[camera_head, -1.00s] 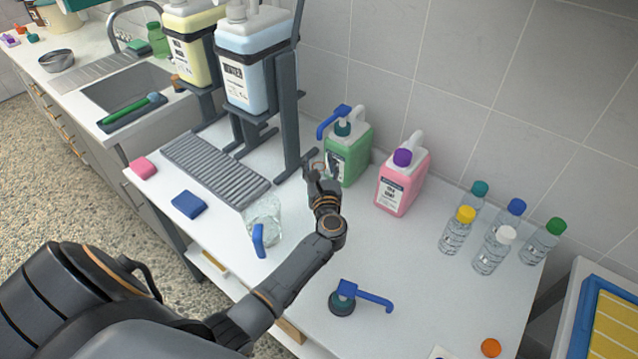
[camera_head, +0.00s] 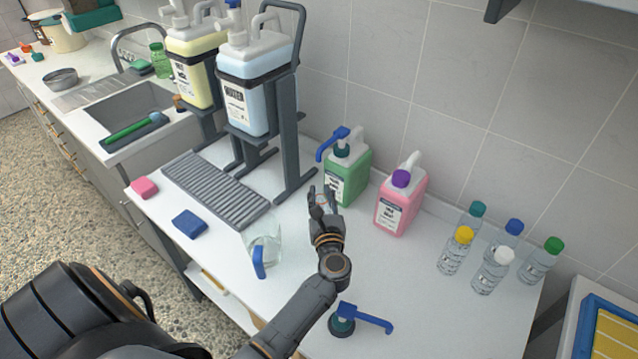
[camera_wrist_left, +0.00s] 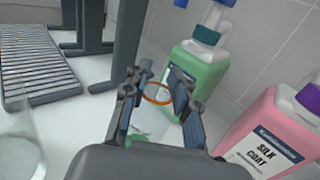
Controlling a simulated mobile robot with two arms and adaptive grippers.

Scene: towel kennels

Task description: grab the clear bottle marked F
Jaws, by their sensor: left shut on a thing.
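Several clear bottles stand at the right of the table in the head view, with yellow (camera_head: 453,257), white (camera_head: 488,275), teal (camera_head: 474,216), blue (camera_head: 508,236) and green (camera_head: 539,266) caps. Their marks are too small to read, so I cannot tell which is F. My left gripper (camera_head: 322,198) is in front of the green jug (camera_head: 345,184), left of the pink jug (camera_head: 397,212). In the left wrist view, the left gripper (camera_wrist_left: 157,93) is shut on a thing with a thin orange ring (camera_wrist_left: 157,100). The fingers hide most of this thing. My right gripper is not in view.
A ribbed drain mat (camera_head: 213,188) and the dispenser stand (camera_head: 294,150) are at the left. A yellow-and-blue tray (camera_head: 610,335) is at the right edge.

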